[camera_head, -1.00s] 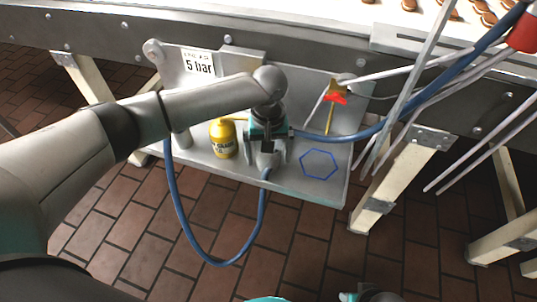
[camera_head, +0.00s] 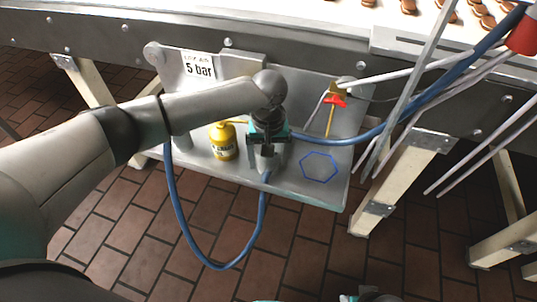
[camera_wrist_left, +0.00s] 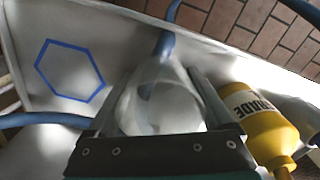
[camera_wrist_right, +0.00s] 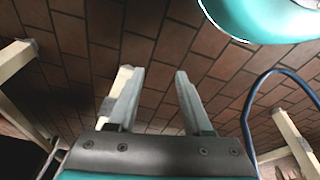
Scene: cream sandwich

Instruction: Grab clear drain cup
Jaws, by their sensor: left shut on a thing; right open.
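The clear drain cup (camera_wrist_left: 160,98) is a see-through, rounded cup between the fingers of my left gripper (camera_wrist_left: 165,78) in the left wrist view. A blue hose (camera_wrist_left: 165,43) meets its far end. In the head view my left gripper (camera_head: 267,160) points down over the grey metal shelf (camera_head: 225,172), shut on the cup, which it mostly hides. My right gripper (camera_wrist_right: 156,78) is open and empty above the brick floor in the right wrist view. Only a bit of that arm shows at the bottom of the head view.
A yellow bottle (camera_head: 222,141) stands on the shelf, left of my left gripper. A blue hexagon outline (camera_head: 320,167) marks bare shelf to the right. A red-handled valve (camera_head: 335,101) is behind it. Blue hoses loop below and right. Grey pipes (camera_head: 405,90) cross at the right.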

